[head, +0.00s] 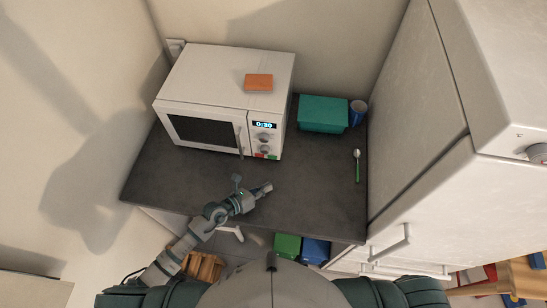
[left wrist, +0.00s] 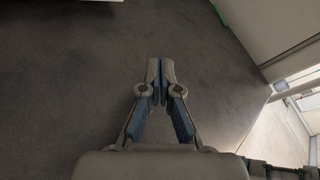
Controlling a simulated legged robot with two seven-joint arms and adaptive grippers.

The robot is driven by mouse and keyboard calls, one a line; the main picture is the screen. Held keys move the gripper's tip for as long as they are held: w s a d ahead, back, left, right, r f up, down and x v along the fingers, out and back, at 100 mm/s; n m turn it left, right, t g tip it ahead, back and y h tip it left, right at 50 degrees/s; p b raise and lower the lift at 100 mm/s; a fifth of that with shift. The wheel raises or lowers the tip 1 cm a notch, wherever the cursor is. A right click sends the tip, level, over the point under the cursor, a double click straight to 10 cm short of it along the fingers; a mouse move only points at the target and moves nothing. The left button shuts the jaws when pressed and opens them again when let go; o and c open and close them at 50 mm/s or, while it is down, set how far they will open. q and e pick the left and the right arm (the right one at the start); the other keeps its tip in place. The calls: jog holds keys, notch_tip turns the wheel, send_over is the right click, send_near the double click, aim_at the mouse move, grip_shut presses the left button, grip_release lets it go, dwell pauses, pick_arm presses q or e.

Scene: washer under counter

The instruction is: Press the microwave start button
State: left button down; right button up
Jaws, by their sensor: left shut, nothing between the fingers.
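The white microwave (head: 212,75) stands on the dark counter with its door shut. Its control panel at the right has a lit display (head: 263,125) reading 0:20, with knobs below it. Small red and green buttons (head: 265,156) sit at the panel's bottom; I cannot read their labels. My left gripper (head: 268,187) is over the counter, in front of the panel and apart from it. In the left wrist view the gripper (left wrist: 161,66) has its fingertips together with nothing between them. My right gripper is not in view.
An orange block (head: 258,82) lies on top of the microwave. A teal box (head: 322,113), a blue cup (head: 357,112) and a green-handled spoon (head: 357,166) are on the counter's right. A tall white cabinet or fridge (head: 420,115) bounds the right side. The front counter (head: 310,205) is clear.

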aim_at(269, 170)
pick_arm(q)
jog(key=shift+w+a, duration=0.1)
jog(key=shift+a, duration=0.05)
jog(key=shift+w+a+f+b, duration=0.1)
jog(key=shift+w+b, duration=0.35)
jog(key=shift+w, duration=0.2)
jog(key=w+b, duration=0.1)
jog(key=w, duration=0.1)
jog(key=w+d+b, duration=0.1)
jog(key=w+b, duration=0.1)
jog(key=w, duration=0.1)
jog(key=shift+w+d, duration=0.25)
jog(key=shift+w, duration=0.05)
jog(key=shift+w+d, duration=0.2)
jog(key=shift+w, duration=0.6)
jog(key=shift+a, duration=0.15)
jog(key=shift+w, duration=0.1)
jog(key=shift+w+r, duration=0.2)
jog(key=shift+w, duration=0.1)
